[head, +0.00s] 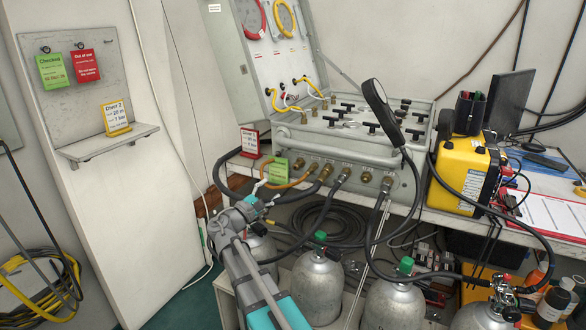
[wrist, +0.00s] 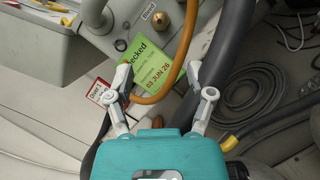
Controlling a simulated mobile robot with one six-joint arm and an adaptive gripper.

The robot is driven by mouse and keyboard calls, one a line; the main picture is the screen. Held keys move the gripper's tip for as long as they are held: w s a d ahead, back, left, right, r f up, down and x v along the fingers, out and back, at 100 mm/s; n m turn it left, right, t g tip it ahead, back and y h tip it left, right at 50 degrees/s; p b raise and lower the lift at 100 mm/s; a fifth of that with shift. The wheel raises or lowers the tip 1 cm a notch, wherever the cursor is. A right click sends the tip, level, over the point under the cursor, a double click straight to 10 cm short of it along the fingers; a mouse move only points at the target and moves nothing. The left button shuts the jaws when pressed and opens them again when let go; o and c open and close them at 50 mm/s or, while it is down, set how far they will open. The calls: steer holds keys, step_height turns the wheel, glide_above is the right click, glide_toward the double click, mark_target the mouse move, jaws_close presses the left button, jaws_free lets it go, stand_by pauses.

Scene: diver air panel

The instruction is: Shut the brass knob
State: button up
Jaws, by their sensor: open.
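A brass knob (wrist: 160,20) by a "Bleed" label shows near the top of the wrist view. In the head view, a brass knob (head: 299,164) sits on the front face of the grey panel box (head: 340,158), at the left of a row of brass fittings. My gripper (head: 265,192) is below and left of it in the head view. In the wrist view my gripper (wrist: 158,73) has its fingers spread, with nothing held between them. The knob lies beyond the fingertips, apart from them. I cannot tell how far the knob is turned.
A green "Checked" tag (wrist: 150,65) and an orange hose (wrist: 183,60) show between and beyond my fingers. A dark thick hose (wrist: 222,45) runs to their right. Gas cylinders (head: 318,285) stand below the bench. A yellow case (head: 465,172) stands right of the panel.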

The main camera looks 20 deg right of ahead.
mark_target(295, 167)
steer(key=p+x, duration=0.3)
steer(key=x, duration=1)
jaws_close()
steer(key=shift+a+f, duration=0.1)
steer(key=shift+a, duration=0.3)
steer(key=shift+d, duration=0.4)
